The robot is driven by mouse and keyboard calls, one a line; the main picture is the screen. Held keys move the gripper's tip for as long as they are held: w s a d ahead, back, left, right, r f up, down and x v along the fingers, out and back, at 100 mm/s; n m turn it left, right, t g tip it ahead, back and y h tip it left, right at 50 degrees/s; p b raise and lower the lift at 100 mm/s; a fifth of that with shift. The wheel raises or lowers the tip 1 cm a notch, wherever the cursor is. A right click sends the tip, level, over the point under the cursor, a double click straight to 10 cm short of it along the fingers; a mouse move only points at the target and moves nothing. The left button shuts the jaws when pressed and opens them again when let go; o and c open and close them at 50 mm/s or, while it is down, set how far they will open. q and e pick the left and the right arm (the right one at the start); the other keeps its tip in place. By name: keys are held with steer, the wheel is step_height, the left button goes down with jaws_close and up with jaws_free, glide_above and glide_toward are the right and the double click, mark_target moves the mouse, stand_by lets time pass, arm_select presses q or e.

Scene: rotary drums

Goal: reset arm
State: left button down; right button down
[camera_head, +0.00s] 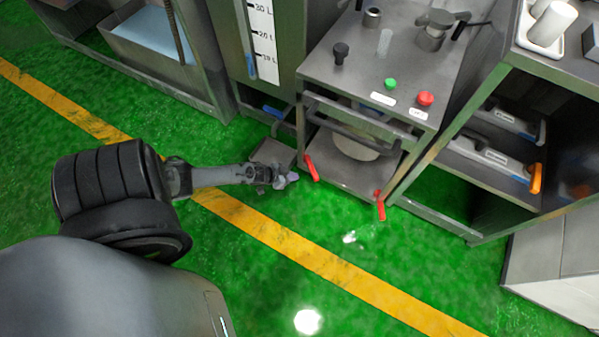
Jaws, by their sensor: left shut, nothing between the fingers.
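My left arm comes in from the left, low over the green floor. Its gripper (284,180) is shut and empty, near the front left of the metal machine. The gripper is close to a red handle (312,168) at the machine's lower left; a small gap seems to lie between them. The metal machine (335,75) has a green button (390,84) and a red button (425,98) on top. A second red handle (380,205) hangs at its lower right. My right gripper is not in view.
A shelf unit (470,165) with trays stands to the right. A tall cabinet with a litre scale (263,40) and a metal basin (150,65) stand at the back left. A yellow line (330,268) crosses the green floor, which is clear in front.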

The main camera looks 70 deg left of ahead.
arm_select(q)
steer(key=s+d+r+p, duration=0.3)
steer(key=s+r+p, duration=0.5)
steer(key=r+p, duration=0.2)
steer(key=w+d+r+h+p, duration=0.1)
steer(key=w+d+r+p, duration=0.25)
steer(key=d+r, duration=0.5)
steer(key=w+d+r+n+p, duration=0.1)
steer(key=w+d+r+p, duration=0.2)
steer(key=d+r+p, duration=0.5)
steer(key=w+d+r+h+p, duration=0.1)
steer(key=w+d+r+p, duration=0.15)
steer(key=d+r, duration=0.6)
step_height(320, 180, up, 18)
steer(key=d+g+y+p, duration=0.1)
steer(key=g+p, duration=0.1)
steer(key=s+a+r+m+g+y, duration=0.1)
steer(key=s+a+r+m+g, duration=0.2)
steer(key=s+r, duration=0.4)
step_height(320, 180, up, 36)
steer(key=d+g+p, duration=0.1)
steer(key=d+p, duration=0.1)
steer(key=p, duration=3.6)
step_height(320, 180, down, 75)
steer(key=b, duration=7.5)
steer(key=shift+a+r, duration=0.2)
